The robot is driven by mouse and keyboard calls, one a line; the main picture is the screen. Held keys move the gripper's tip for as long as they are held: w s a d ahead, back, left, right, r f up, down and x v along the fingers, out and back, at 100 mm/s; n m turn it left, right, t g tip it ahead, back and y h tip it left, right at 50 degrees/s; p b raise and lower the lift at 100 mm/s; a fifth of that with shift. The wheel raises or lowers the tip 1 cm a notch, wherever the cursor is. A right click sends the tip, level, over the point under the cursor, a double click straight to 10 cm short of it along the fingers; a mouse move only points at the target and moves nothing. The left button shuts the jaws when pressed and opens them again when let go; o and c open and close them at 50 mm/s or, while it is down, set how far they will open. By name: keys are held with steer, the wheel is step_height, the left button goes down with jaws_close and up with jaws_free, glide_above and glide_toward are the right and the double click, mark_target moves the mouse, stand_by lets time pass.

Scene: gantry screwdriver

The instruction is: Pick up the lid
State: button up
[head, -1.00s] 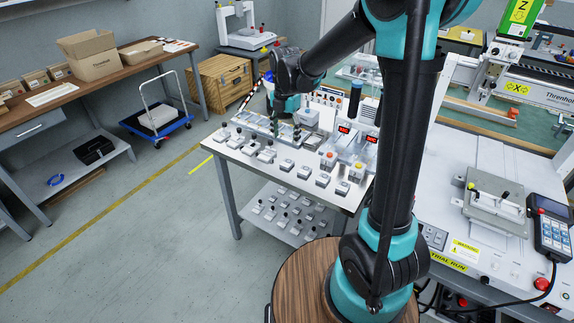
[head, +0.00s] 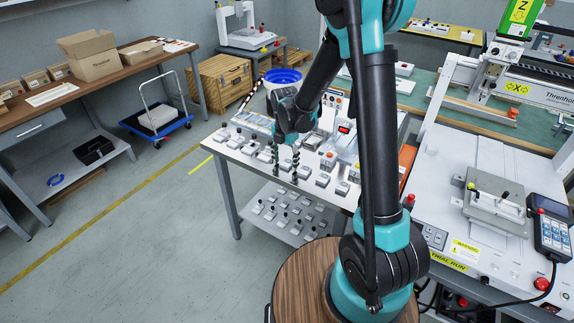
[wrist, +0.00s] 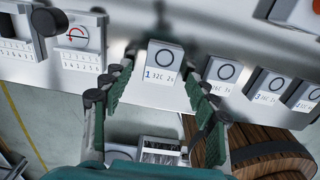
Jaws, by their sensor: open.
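My gripper (head: 285,172) is open and points down over the front edge of the white table (head: 232,158). In the wrist view, my gripper (wrist: 160,80) has its two green ribbed fingers apart. A small light-grey block (wrist: 165,60) marked with a dark ring and a blue 1 lies between and just beyond the fingertips. I cannot tell whether the fingers touch it. No part is clearly recognisable as the lid. Similar ringed blocks stand to its right, among them one nearby (wrist: 222,72) and one further along (wrist: 268,86).
Two plates with printed scales, one with a red arrow (wrist: 82,38), lie left of the fingers in the wrist view. Red digital displays (head: 343,128) stand behind the row. A lower shelf (head: 277,217) holds several small parts.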

steer(key=shift+c, duration=0.4)
steer(key=c, duration=1)
steer(key=shift+o, duration=0.2)
